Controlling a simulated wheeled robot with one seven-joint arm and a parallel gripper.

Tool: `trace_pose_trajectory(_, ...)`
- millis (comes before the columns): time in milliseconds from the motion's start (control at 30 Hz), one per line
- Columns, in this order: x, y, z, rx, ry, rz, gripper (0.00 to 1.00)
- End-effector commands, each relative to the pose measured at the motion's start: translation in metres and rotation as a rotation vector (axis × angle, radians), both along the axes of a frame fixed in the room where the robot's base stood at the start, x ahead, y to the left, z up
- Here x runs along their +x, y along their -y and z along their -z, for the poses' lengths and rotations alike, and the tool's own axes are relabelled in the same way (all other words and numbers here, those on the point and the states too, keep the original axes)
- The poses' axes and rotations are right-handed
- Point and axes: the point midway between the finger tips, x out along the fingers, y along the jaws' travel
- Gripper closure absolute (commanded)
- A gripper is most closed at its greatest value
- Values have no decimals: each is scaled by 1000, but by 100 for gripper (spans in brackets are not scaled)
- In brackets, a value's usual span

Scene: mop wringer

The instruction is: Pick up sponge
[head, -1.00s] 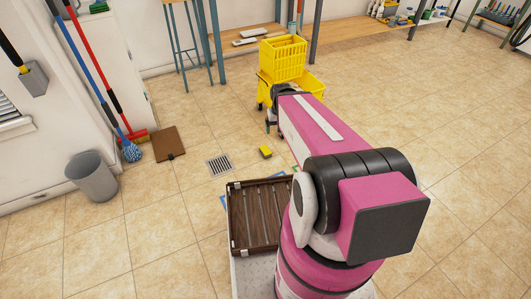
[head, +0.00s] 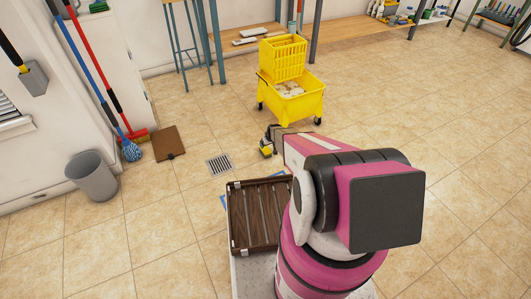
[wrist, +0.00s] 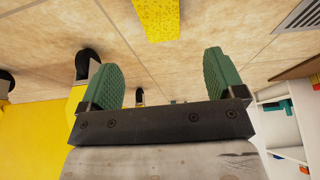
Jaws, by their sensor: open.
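The yellow sponge (head: 266,149) lies on the tiled floor, left of the mop bucket. My gripper (head: 270,139) is low and right by it in the head view, partly covering it. In the wrist view the sponge (wrist: 157,18) is at the top edge, cut off by the frame. It lines up with the gap between the two green fingers of my gripper (wrist: 160,65), beyond their tips. The fingers are apart with nothing between them. I cannot tell the exact distance from the tips to the sponge.
The yellow wheeled mop bucket (head: 292,105) with its wringer stands behind my gripper. A floor drain (head: 220,165) lies to the left. A slatted wooden tray (head: 261,215) is near my base. A grey bin (head: 92,177) stands at left. The floor on the right is clear.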

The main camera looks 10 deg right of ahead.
Motion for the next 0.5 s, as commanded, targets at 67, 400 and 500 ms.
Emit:
trace_pose_trajectory(67,3,0,7,-1,2,-1,12)
trace_pose_trajectory(400,19,-6,48,1,0,1,12)
trace_pose_trajectory(500,21,-7,53,1,1,1,12)
